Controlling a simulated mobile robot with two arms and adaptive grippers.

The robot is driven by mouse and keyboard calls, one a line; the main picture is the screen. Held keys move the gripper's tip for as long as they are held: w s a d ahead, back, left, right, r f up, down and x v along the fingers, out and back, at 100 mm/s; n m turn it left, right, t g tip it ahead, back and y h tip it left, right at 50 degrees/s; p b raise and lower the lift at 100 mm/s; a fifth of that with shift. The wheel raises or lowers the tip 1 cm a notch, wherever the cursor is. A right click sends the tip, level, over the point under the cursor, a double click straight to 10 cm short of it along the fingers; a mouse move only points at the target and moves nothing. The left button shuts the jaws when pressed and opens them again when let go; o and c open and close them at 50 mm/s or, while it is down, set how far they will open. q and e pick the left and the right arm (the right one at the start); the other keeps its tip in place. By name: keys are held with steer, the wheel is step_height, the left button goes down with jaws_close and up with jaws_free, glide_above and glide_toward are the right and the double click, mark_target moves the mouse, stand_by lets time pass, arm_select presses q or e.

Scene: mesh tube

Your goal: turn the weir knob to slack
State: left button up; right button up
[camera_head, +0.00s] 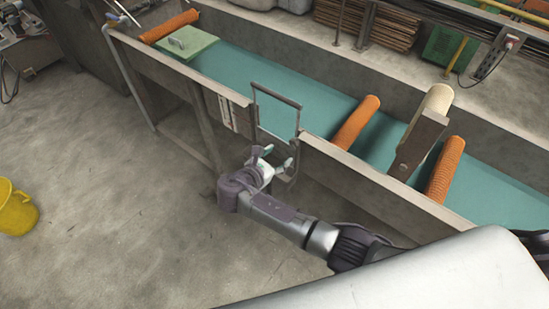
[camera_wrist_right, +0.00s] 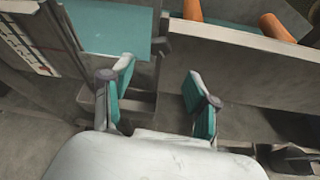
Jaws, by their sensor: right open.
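I cannot make out the weir knob for certain in either view. A thin upright metal frame (camera_head: 275,93) stands at a gap in the near wall of a water channel (camera_head: 250,72). My right gripper (camera_head: 279,158) is just outside that gap, on the near side of the wall. In the right wrist view its two teal-padded fingers (camera_wrist_right: 160,78) are spread apart with nothing between them. A small grey ledge (camera_wrist_right: 143,104) shows behind the left finger. A white marked strip (camera_head: 227,112) is on the wall left of the gap. My left gripper is not in view.
Orange mesh tubes (camera_head: 357,122) lie across the channel, one beside a post with a pale roller (camera_head: 432,103). A green slab (camera_head: 187,43) sits at the channel's far left. A yellow bucket (camera_head: 15,210) stands on open concrete floor at left.

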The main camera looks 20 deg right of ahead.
steer(key=shift+v, duration=0.75)
arm_select(q)
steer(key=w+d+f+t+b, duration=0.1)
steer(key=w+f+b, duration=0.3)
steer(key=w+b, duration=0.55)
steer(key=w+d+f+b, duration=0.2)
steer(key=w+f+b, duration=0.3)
steer(key=b, duration=0.7)
arm_select(e)
steer(key=n+t+h+b, duration=0.2)
steer(key=n+h+b, duration=0.2)
steer(key=n+b, duration=2.25)
glide_toward(293, 144)
arm_select(q)
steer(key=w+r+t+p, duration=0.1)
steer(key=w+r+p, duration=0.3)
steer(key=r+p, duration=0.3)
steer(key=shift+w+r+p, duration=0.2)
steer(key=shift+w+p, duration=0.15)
steer(key=shift+p, duration=0.4)
arm_select(e)
steer(key=w+d+n, duration=0.2)
steer(key=n, duration=0.1)
steer(key=w+d+n, duration=0.2)
steer(key=d, duration=0.1)
steer(key=w+d+n, duration=0.2)
steer(key=d+n, duration=0.1)
steer(key=shift+w+d+f+n, duration=0.1)
steer(key=shift+w+d+n, duration=0.15)
steer(key=shift+w+n, duration=0.15)
